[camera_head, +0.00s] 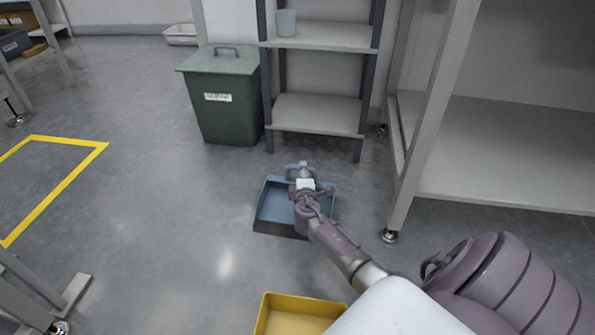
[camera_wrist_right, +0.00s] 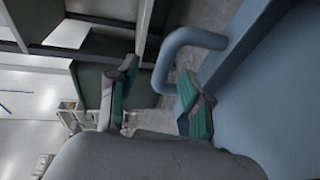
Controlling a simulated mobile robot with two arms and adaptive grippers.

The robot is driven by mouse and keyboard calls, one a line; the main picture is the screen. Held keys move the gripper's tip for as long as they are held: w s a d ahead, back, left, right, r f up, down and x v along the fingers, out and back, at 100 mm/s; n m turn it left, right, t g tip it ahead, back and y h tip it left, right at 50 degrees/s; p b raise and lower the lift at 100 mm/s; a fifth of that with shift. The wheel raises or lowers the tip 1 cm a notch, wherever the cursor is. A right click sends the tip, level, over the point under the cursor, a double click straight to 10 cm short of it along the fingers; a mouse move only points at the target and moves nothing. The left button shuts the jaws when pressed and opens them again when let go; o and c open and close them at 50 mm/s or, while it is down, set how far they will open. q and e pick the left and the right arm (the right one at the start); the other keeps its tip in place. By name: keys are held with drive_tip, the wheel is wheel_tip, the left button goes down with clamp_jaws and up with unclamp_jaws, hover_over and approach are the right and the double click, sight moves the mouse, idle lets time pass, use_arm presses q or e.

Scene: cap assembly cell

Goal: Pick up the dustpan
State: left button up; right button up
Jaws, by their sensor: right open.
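A blue dustpan (camera_head: 275,205) lies on the grey floor in the middle of the head view, in front of the shelf rack. Its loop handle stands at the back edge. My right arm reaches over the dustpan, and the right gripper (camera_head: 303,172) is at the handle, partly hiding it. In the right wrist view the right gripper (camera_wrist_right: 158,98) is open, with two teal-padded fingers apart. The blue handle (camera_wrist_right: 185,40) curves just beyond the fingertips, near the gap between them. The dustpan body (camera_wrist_right: 270,90) fills the right side there. My left gripper is not in view.
A green lidded bin (camera_head: 225,115) and a grey shelf rack (camera_head: 318,112) stand behind the dustpan. A workbench frame (camera_head: 425,120) with a foot is on the right. A yellow bin (camera_head: 295,315) sits in front.

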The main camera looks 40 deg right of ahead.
drive_tip(key=b+x, duration=0.3)
drive_tip(key=x, duration=0.1)
drive_tip(key=shift+w+f+b, duration=0.3)
drive_tip(key=shift+f+b, duration=0.1)
drive_tip(key=shift+f, duration=0.05)
drive_tip(key=shift+w+d+r, duration=0.1)
drive_tip(key=shift+w+d, duration=0.1)
drive_tip(key=shift+w, duration=0.05)
clamp_jaws()
